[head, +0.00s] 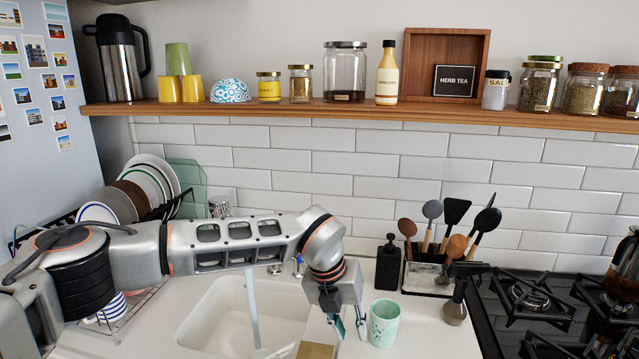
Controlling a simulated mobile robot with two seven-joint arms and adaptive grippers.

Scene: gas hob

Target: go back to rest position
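My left arm reaches in from the left across the sink. My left gripper (349,328) points down over the counter just right of the sink. Its two fingers are apart with nothing seen between them. A mint-green patterned cup (384,325) stands upright on the counter close to the right of the gripper, with a small gap between them. My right gripper is not in view.
The sink (215,320) lies under my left arm, and a dish rack with plates (150,180) stands behind it. A black soap dispenser (388,265), a utensil holder (428,278) and the gas hob (530,300) are to the right. A wooden shelf (360,111) with jars runs above.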

